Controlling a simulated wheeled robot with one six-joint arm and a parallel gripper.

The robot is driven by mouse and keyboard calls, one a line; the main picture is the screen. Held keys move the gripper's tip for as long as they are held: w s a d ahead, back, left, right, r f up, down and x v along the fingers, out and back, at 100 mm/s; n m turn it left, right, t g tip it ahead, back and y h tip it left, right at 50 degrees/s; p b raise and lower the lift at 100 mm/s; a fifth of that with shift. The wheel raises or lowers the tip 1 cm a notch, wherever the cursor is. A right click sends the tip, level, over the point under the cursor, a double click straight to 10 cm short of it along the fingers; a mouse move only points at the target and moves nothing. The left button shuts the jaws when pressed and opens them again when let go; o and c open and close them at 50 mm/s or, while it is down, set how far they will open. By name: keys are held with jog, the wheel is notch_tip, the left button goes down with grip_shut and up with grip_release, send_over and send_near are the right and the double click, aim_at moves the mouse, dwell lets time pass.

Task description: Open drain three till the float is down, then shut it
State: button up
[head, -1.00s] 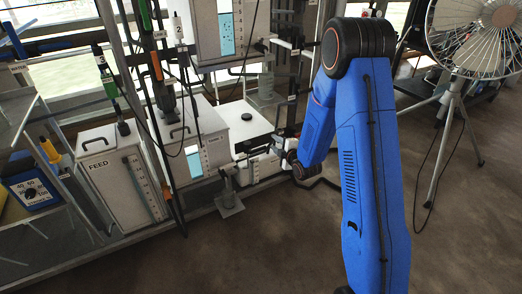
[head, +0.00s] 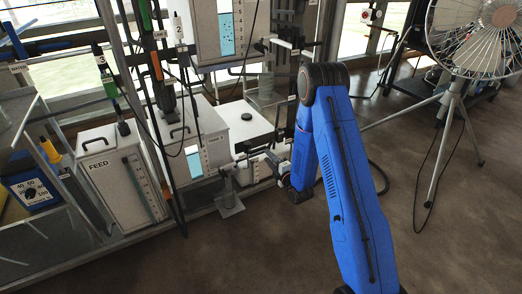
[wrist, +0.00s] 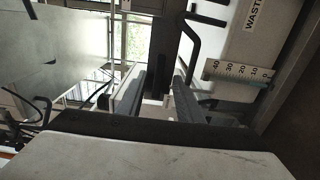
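My gripper (head: 252,160) is low by the rack, in front of the white tanks. In the wrist view its two fingers (wrist: 157,97) stand apart, with a gap between them and nothing clearly held. Beyond the gap are a dark upright post (wrist: 158,45) and pale parts too small to make out. A tag marked 3 (head: 101,59) is on a green-banded fitting at the left of the rack. A tag marked 2 (head: 179,31) is farther right. The upper tank's blue level window (head: 227,35) has dark specks in it. I cannot tell which part is drain three or its float.
The FEED tank (head: 118,175) stands at the left. A tank marked WASTE (wrist: 240,45), with a scale (wrist: 238,72), is close on the right in the wrist view. A grey stand (head: 231,207) is on the floor. A fan (head: 480,40) stands right; open floor (head: 440,240) lies below it.

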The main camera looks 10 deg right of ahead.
aim_at(262, 149)
jog(key=shift+x, duration=3.85)
grip_shut()
